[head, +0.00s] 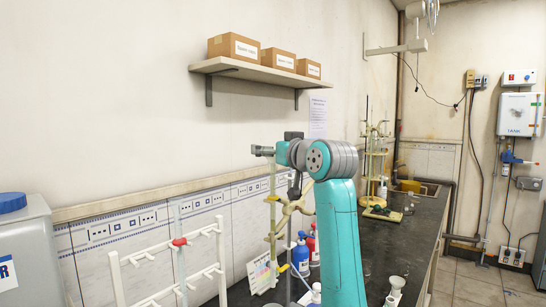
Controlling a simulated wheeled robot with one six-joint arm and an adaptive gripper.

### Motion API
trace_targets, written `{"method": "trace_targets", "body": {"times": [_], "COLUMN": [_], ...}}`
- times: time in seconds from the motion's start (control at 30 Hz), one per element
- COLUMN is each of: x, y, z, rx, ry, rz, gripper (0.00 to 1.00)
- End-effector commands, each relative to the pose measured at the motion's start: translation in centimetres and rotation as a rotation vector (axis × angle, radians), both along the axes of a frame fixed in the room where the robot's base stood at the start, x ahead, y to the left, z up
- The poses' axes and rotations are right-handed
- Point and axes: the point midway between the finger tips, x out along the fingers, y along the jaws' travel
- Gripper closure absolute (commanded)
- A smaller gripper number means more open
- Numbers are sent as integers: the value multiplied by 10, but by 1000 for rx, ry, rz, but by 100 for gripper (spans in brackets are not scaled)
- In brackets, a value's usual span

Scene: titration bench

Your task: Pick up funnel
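A small pale grey, funnel-shaped piece (397,282) is at the bottom of the head view, right of my arm, on the dark bench. It looks like the funnel, with its wide mouth up; its lower part is hard to make out. My gripper (262,150) is raised well above the bench, left of my teal arm, and points left towards the wall. It is far from the funnel and touches nothing that I can see. It is too small and edge-on to tell whether its fingers are open or shut.
A white rack (170,262) stands at the front left. Blue (301,257) and red (311,243) bottles and a colour chart (262,272) stand left of my arm, near a burette stand. A shelf with boxes (234,48) hangs above. The dark bench (412,235) is largely clear right of my arm.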

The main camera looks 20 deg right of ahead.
Motion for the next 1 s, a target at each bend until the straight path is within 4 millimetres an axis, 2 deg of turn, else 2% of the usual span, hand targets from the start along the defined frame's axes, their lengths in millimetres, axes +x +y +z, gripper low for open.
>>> {"method": "trace_targets", "body": {"times": [0.17, 0.37, 0.77, 0.87, 1.0], "x": [0, 0, 0, 0, 0], "y": [0, 0, 0, 0, 0], "z": [0, 0, 3, 13, 37], "rx": [0, 0, 0, -1, 0], "ry": [-1, 0, -1, -2, -4], "rz": [0, 0, 0, 0, 0], "gripper": [10, 56, 57, 57, 57]}}
